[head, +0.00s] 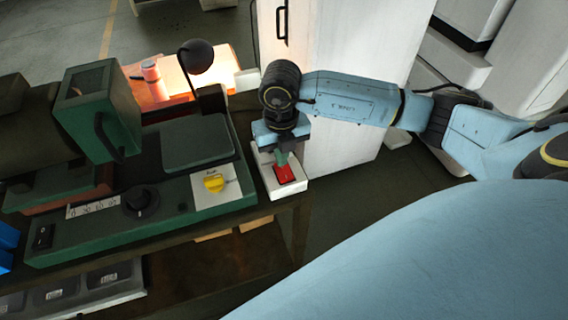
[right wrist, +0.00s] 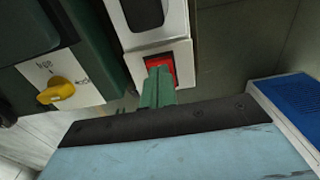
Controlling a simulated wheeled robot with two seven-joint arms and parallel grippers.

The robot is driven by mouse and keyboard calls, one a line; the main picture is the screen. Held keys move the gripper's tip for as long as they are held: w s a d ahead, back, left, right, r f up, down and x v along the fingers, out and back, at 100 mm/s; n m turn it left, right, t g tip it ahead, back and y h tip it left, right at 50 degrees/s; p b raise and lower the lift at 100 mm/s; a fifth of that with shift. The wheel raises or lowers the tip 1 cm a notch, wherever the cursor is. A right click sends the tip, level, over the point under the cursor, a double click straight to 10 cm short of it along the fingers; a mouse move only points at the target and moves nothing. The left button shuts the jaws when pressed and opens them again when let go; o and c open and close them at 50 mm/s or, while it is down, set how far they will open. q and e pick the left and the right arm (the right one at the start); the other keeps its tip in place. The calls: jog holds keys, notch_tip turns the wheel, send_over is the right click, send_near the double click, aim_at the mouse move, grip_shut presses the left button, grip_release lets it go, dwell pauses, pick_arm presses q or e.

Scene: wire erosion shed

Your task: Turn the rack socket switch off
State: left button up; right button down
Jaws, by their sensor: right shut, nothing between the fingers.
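The rack socket is a white box (head: 288,192) with a red rocker switch (head: 284,174), on the bench end beside the green machine. In the right wrist view the red switch (right wrist: 161,66) shows at the near end of the white socket box (right wrist: 181,53), partly covered by my fingers. My right gripper (head: 282,160) is shut and empty, pointing down with its green fingertips (right wrist: 159,72) at the switch. They look to be on or just above it; I cannot tell if they touch. Which way the rocker is tipped is unclear. My left gripper is out of view.
A green machine (head: 150,226) with a yellow rotary knob (head: 214,184), a black dial (head: 140,201) and a black rocker (head: 43,237) stands left of the socket. A black lamp (head: 196,56) is behind it. A white cabinet (head: 345,50) rises close behind my right gripper.

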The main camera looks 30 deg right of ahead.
jog(key=shift+f+b, duration=0.35)
jog(key=shift+f, duration=0.15)
jog(key=shift+r, duration=0.1)
jog(key=shift+r+p, duration=2.45)
jog(key=shift+r, duration=1.1)
jog(key=shift+f, duration=0.1)
